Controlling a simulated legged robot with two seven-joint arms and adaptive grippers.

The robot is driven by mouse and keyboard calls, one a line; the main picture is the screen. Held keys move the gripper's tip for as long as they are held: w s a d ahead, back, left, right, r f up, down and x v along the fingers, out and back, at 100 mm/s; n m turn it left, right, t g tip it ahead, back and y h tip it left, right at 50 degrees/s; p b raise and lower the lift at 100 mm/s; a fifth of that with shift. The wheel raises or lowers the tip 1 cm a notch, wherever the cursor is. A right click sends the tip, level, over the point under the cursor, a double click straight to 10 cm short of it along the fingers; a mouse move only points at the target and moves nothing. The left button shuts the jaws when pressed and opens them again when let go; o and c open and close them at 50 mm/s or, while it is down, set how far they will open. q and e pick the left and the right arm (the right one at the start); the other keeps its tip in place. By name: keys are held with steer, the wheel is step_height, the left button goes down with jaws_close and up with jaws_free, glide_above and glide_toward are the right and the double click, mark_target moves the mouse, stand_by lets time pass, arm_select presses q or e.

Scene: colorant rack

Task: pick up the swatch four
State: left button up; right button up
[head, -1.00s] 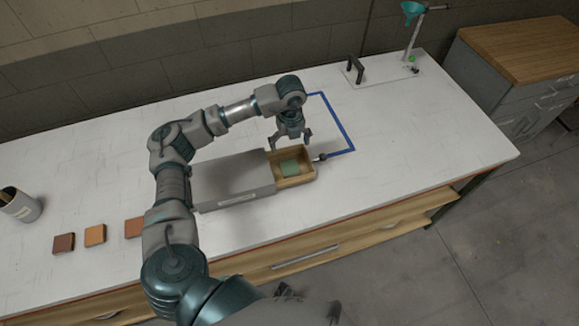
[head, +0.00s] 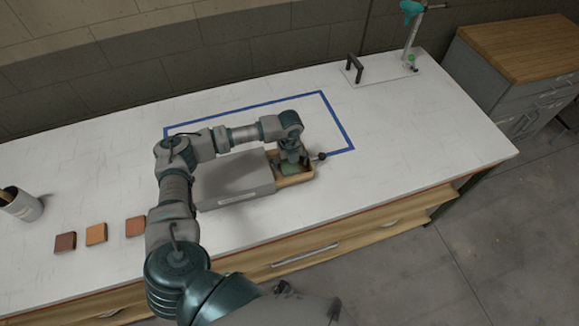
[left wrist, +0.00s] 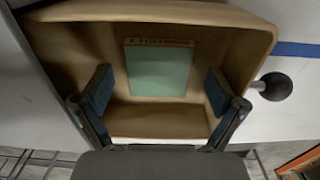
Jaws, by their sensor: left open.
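A pale green square swatch (left wrist: 158,72) lies in the open wooden drawer (left wrist: 155,122) of a grey box (head: 235,180). No number on it is readable. In the head view the swatch (head: 291,169) is partly hidden under my left gripper (head: 293,160). My left gripper is open and empty, low over the drawer. In the left wrist view its two fingers (left wrist: 158,78) stand apart, one on each side of the swatch, with gaps between. My right gripper is not in view.
A dark round drawer knob (left wrist: 275,86) sticks out on the right. Blue tape (head: 338,122) marks the white table. Brown, orange and reddish swatches (head: 96,233) lie at the left, near a brush cup (head: 22,206). A handled plate and a stand are at the back right.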

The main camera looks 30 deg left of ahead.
arm_select(q)
steer(key=shift+a, duration=0.1)
steer(key=c, duration=1.1)
steer(key=shift+r, duration=0.15)
